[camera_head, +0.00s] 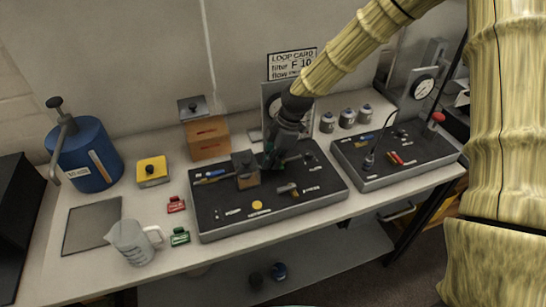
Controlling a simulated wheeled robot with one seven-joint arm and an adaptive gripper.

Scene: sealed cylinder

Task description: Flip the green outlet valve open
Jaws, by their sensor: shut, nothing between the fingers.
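My gripper (273,159) is shut and empty, pointing down over the back middle of the dark panel (325,193). A small dark green part, which looks like the green outlet valve (268,147), shows right beside the fingers. The gripper covers much of it, so I cannot tell whether they touch or how the lever is turned. Next to it on the left stands a brown block with a dark top (246,173), with a blue and yellow lever (211,176) further left. A grey rod with a dark end (300,157) runs to the right.
A second panel (425,152) with a gauge stands at the right. A blue tank (90,155), yellow box (152,171), wooden box (207,140) and clear jug (131,242) stand left. Red (176,204) and green (180,237) tags lie near the panel's left edge.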

